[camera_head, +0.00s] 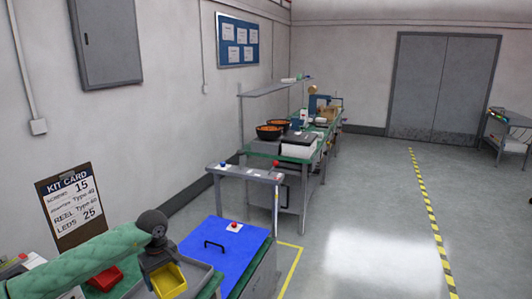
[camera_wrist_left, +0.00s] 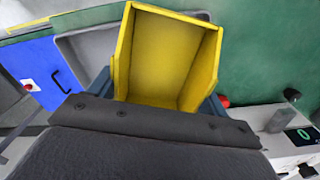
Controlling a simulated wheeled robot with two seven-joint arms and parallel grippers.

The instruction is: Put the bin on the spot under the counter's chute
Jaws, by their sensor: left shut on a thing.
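A yellow open-topped bin (camera_head: 169,282) is held by my left gripper (camera_head: 160,263), above the green-topped bench at the bottom left of the head view. In the left wrist view the empty yellow bin (camera_wrist_left: 165,55) fills the upper middle, with the gripper's fingers (camera_wrist_left: 163,90) closed on it, one at each side. A white device with a small dark display (camera_wrist_left: 299,134), perhaps the counter, shows at the lower right of the wrist view. I cannot make out its chute or the spot under it. My right gripper is not in view.
A grey tray (camera_head: 203,277) lies on the bench beside the yellow bin. A red bin (camera_head: 104,280) is on the green surface. A blue-topped unit with a black handle (camera_head: 230,240) stands beyond. A kit card (camera_head: 72,205) stands against the wall.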

